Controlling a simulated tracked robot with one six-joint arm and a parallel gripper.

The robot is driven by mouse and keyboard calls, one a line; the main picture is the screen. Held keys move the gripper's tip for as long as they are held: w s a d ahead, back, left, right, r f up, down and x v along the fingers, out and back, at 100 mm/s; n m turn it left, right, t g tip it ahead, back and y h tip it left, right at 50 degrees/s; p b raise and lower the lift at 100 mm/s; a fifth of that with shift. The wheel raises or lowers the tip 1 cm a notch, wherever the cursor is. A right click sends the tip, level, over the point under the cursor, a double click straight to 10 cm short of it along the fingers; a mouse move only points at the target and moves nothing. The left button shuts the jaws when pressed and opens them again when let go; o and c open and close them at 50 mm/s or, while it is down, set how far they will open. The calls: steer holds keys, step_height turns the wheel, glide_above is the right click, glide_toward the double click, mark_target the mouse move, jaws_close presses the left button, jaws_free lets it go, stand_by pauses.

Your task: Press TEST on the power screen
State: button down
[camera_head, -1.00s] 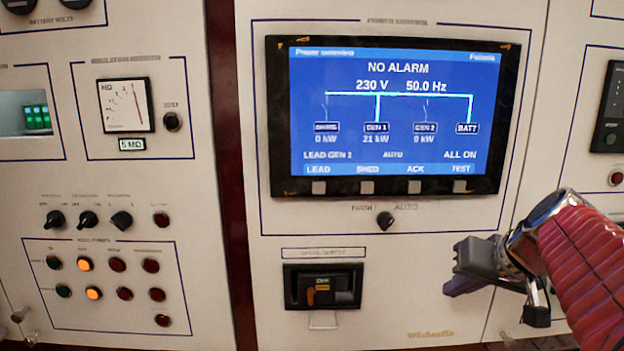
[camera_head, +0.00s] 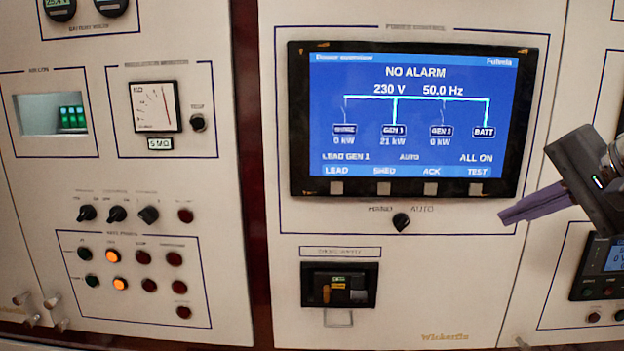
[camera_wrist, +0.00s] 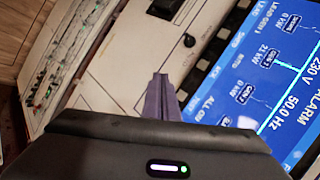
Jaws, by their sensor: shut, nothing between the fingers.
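The power screen (camera_head: 415,125) is a black-framed blue display reading NO ALARM, 230 V and 50.0 Hz. Its TEST label (camera_head: 478,171) is at the lower right, above a small grey square button (camera_head: 475,189) in the bezel. My gripper (camera_head: 503,217) is shut and empty. Its purple fingers point left, below and right of the TEST button, apart from it in the picture. In the wrist view the fingers (camera_wrist: 161,82) point up beside the tilted screen (camera_wrist: 270,75). The TEST button cannot be made out in the wrist view.
A selector knob (camera_head: 401,221) sits below the screen. A black breaker (camera_head: 340,285) is under it. Left are a gauge (camera_head: 154,106), several knobs and lamps. Another small display unit (camera_head: 603,262) is at the right edge.

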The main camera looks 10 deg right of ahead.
mark_target(475, 190)
steer(key=w, duration=0.2)
steer(key=w+d, duration=0.1)
steer(key=w, duration=0.2)
steer(key=w+d, duration=0.1)
steer(key=w, duration=0.2)
steer(key=shift+w+d, duration=0.1)
steer(key=shift+d, duration=0.15)
stand_by(0.4)
steer(key=shift+w+a, duration=0.1)
steer(key=shift+w, duration=0.2)
steer(key=shift+s, duration=0.25)
steer(key=shift+w, duration=0.25)
steer(key=shift+s, duration=0.1)
